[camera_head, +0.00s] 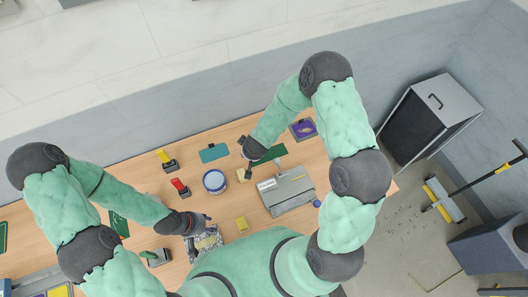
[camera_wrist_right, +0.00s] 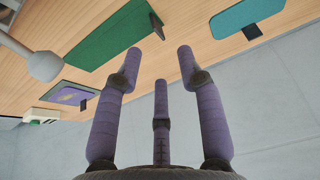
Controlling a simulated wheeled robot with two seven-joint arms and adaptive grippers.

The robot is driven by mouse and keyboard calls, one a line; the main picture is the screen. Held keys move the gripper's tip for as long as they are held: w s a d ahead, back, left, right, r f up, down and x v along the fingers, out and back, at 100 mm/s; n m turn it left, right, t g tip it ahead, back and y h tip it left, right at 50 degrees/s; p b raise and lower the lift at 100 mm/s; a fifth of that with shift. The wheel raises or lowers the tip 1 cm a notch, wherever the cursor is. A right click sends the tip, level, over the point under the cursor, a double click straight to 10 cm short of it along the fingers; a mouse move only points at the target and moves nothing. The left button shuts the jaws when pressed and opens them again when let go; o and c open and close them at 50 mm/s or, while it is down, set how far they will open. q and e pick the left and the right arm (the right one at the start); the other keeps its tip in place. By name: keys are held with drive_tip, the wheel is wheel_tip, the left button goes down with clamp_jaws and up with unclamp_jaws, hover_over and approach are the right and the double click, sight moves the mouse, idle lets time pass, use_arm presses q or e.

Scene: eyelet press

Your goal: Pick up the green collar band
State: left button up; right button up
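A dark green flat band (camera_wrist_right: 112,38), which looks like the green collar band, lies on the table beyond my right gripper's fingers in the right wrist view. A small dark upright piece stands at its end. In the head view the green band (camera_head: 275,153) shows partly beside my right gripper (camera_head: 244,157). My right gripper (camera_wrist_right: 160,75) has its three purple-grey fingers spread, with nothing between them. My left gripper (camera_head: 206,219) is low over the table near a black-and-white speckled item (camera_head: 206,242); its fingers are too small to read.
A teal flat piece (camera_head: 214,153) and a purple one (camera_head: 303,129) lie nearby. A blue-rimmed round tub (camera_head: 215,181), a grey press-like box (camera_head: 287,191), a red-topped item (camera_head: 180,187) and a yellow block (camera_head: 242,224) stand on the table. Another dark green piece (camera_head: 119,224) lies at left.

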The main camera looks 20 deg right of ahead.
drive_tip(key=x, duration=0.3)
drive_tip(key=shift+w+r, duration=0.1)
drive_tip(key=shift+s+d+x, duration=0.1)
drive_tip(key=shift+s+x, duration=0.1)
drive_tip(key=shift+x, duration=1.1)
drive_tip(key=shift+s+d+x, duration=0.1)
drive_tip(key=shift+s+x, duration=0.1)
drive_tip(key=shift+x, duration=1.05)
clamp_jaws()
